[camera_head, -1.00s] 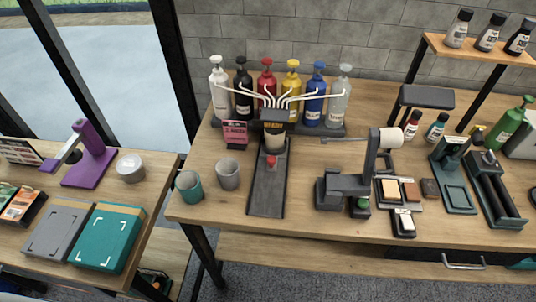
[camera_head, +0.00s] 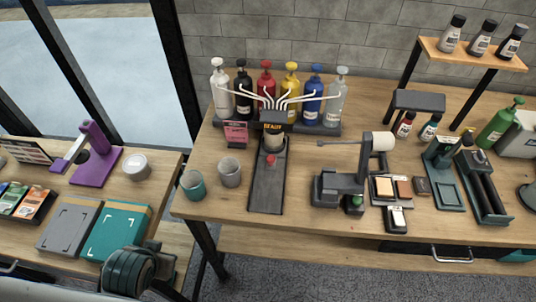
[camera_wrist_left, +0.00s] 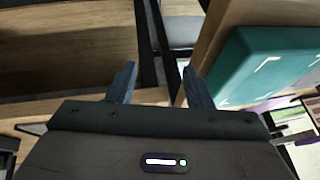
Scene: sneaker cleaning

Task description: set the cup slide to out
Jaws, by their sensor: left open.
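The cup slide (camera_head: 267,190) is a dark grey track on the middle table, running from the dispenser towards the front edge. A red knob (camera_head: 270,160) sits on it near its far end. A pale cup (camera_head: 273,143) stands at the far end, under the dispenser head (camera_head: 272,127) marked "READY", partly hidden by it. My left arm shows at the bottom left of the head view, far from the slide. In the left wrist view my left gripper (camera_wrist_left: 158,85) is open with nothing between its fingers. My right gripper is not in view.
A teal cup (camera_head: 193,185) and a grey cup (camera_head: 229,172) stand left of the slide. A dark stand with a white roll (camera_head: 382,141) stands to its right. Coloured pump bottles line the back. A teal box (camera_head: 117,232) lies on the left table near my left arm.

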